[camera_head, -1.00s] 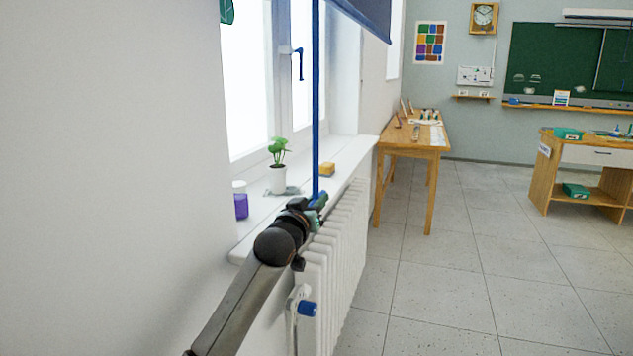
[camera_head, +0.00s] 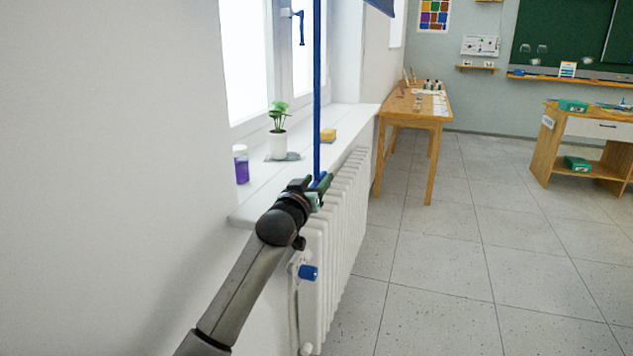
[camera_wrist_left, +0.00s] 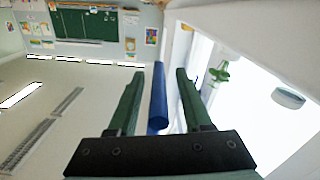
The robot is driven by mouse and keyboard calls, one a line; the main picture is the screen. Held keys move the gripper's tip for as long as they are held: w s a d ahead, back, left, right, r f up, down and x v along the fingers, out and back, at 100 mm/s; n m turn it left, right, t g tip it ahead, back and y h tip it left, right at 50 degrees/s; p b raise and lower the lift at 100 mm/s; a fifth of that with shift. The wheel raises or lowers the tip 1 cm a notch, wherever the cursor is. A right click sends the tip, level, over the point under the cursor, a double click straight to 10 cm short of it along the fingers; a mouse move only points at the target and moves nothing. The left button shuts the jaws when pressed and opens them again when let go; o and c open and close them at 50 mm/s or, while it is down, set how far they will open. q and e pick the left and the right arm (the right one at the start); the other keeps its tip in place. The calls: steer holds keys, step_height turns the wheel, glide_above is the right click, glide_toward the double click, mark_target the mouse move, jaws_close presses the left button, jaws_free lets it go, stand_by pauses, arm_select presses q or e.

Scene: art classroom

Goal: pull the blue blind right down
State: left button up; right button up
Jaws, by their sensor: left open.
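The blue blind (camera_head: 381,5) shows only as a dark lower corner at the top edge of the head view, in front of the window. A long narrow blue pull (camera_head: 317,100) hangs straight down from above, past the window, to my left gripper (camera_head: 323,186). In the left wrist view the pull (camera_wrist_left: 159,98) stands between the two green fingers of my left gripper (camera_wrist_left: 158,88). The fingers are open, with a gap on both sides of the pull. The pull's lower end is partly hidden by the gripper in the head view. My right gripper is not in view.
A wooden table (camera_head: 400,122) stands beyond. The floor on the right is clear.

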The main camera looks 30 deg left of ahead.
arm_select(q)
steer(key=v, duration=1.2)
steer(key=shift+s+p, duration=0.3)
steer(key=shift+p, duration=0.15)
